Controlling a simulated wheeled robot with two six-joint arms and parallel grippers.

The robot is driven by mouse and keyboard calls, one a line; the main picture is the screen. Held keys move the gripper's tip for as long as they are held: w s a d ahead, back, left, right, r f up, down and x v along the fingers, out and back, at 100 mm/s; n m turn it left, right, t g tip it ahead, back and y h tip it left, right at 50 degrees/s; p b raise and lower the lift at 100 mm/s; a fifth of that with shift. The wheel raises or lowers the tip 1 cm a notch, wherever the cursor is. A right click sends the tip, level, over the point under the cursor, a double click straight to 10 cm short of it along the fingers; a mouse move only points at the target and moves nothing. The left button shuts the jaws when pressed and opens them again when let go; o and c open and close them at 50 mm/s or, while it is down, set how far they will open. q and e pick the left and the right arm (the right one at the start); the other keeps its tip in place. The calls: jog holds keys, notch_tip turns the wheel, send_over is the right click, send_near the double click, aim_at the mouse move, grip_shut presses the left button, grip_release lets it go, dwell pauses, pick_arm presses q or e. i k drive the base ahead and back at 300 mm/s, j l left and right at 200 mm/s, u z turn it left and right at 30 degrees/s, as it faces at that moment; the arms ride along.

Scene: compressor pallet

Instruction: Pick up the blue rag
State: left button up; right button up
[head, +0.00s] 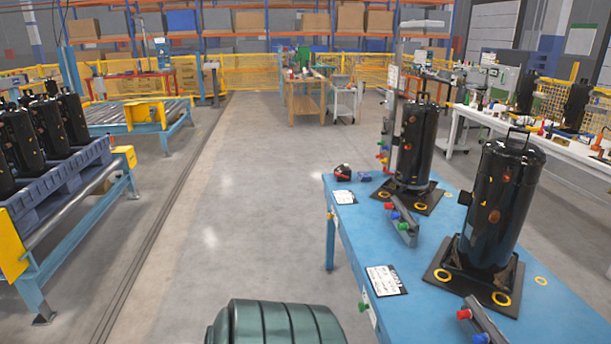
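A small dark blue crumpled thing (365,177), which looks like the blue rag, lies near the far left corner of the blue table (350,238). It is small in the head view, so its folds cannot be made out. A red and black object (343,172) sits just left of it, and a black compressor (415,145) stands to its right. Neither of my grippers is in view.
A second black compressor (500,205) stands nearer on the table, with a white card (386,280) left of it. A dark green ribbed object (275,322) is at the bottom. Grey floor is clear left of the table. A pallet (65,180) holds several compressors at left.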

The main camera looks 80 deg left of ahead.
aim_at(363, 176)
jog(key=j+u, duration=0.25)
jog(key=u, duration=0.15)
jog(key=j+u, duration=0.3)
jog(key=u, duration=0.15)
jog(key=i+j+u, duration=0.1)
jog(key=u, duration=0.3)
jog(key=i+j+u, duration=0.15)
jog(key=j+u, duration=0.3)
jog(key=i+j+u, duration=0.25)
jog(key=i+j, duration=0.5)
jog(key=j, duration=0.15)
